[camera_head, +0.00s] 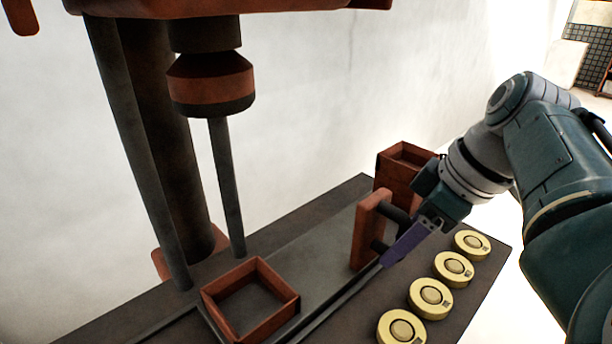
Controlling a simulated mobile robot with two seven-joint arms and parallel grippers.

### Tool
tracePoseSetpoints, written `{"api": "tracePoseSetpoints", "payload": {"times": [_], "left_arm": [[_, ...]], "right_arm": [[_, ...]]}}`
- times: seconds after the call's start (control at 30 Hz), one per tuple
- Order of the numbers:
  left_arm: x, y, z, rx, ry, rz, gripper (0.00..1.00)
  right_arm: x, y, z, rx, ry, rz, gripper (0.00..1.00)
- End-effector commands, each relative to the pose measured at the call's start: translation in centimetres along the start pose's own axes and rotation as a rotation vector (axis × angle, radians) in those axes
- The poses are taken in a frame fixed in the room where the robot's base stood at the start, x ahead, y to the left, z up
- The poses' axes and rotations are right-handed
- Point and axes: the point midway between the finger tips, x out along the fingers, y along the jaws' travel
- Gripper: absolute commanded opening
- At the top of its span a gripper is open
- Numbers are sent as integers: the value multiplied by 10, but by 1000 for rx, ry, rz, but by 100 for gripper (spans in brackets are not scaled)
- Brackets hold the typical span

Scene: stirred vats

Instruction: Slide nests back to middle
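A square, open reddish-brown nest (287,313) sits on the dark sliding plate (325,251), at the lower left of the plate, in front of the press rod. A second reddish-brown open box (400,152), taller, stands behind my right gripper and is partly covered by it. An upright orange-red end plate (366,230) with dark handle posts stands at the right part of the slide. My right gripper (402,246), with purple fingers, is at these posts. The fingers overlap in this view, so whether they close on the handle is unclear. My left gripper is not in view.
Several yellow round discs (430,298) lie in a row along the right side of the dark bench (486,276). The press head (210,84) and its column (158,150) stand over the left part. The nest looks empty.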

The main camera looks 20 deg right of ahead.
Motion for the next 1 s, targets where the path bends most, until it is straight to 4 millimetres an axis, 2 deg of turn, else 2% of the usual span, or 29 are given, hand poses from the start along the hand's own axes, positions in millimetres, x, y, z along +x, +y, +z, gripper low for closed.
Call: {"api": "tracePoseSetpoints", "payload": {"times": [0.07,0.43,1.0], "left_arm": [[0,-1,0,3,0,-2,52],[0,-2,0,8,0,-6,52],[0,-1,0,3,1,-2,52]], "right_arm": [[0,0,0,0,0,0,42],[0,0,0,0,0,0,0],[0,0,0,1,0,-2,0]]}}
